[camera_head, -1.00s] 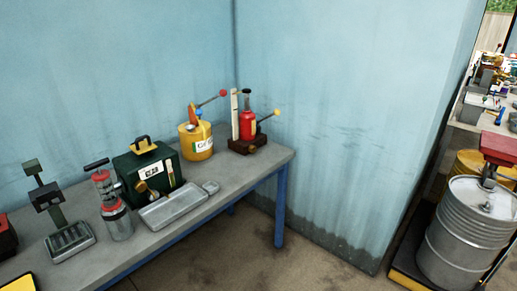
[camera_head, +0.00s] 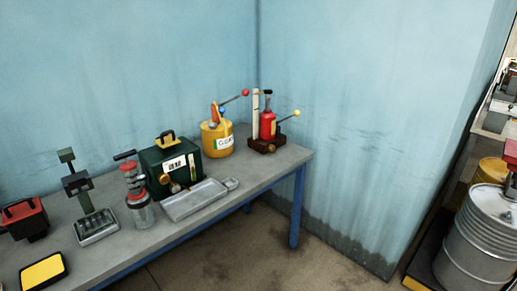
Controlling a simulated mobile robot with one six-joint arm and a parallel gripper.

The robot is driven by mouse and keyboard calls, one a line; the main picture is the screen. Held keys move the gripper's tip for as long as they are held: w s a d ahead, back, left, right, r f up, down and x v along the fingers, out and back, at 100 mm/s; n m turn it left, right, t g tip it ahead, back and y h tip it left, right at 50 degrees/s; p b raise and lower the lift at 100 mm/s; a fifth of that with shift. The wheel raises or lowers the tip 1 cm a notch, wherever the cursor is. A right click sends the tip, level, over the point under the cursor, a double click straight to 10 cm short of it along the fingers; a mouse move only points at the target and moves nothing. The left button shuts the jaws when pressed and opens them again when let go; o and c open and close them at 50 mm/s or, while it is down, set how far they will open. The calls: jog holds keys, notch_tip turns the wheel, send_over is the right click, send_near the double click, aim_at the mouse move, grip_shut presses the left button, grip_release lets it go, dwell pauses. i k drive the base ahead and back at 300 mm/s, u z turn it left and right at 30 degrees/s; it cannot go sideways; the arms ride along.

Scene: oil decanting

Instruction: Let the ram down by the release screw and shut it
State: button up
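A red bottle jack (camera_head: 268,124) stands upright on a dark base at the far right end of the grey bench. It has a dark top and a lever with a yellow knob (camera_head: 296,113) reaching out to the right. A pale upright strip (camera_head: 256,114) stands at its left. A small brownish round part (camera_head: 272,148) shows low on the front of the base; I cannot tell whether it is the release screw. The ram's height is too small to judge. My gripper is not in view.
On the bench (camera_head: 110,257) stand a yellow can (camera_head: 217,140) with a red-knobbed lever, a green box (camera_head: 171,165), a shallow metal tray (camera_head: 196,200), a red-topped pump (camera_head: 137,195) and a grey stand (camera_head: 95,226). A steel drum (camera_head: 474,240) stands at the right. Floor between is clear.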

aim_at(271, 148)
jog(key=u, duration=0.8)
jog(key=i, duration=0.5)
jog(key=z, duration=0.1)
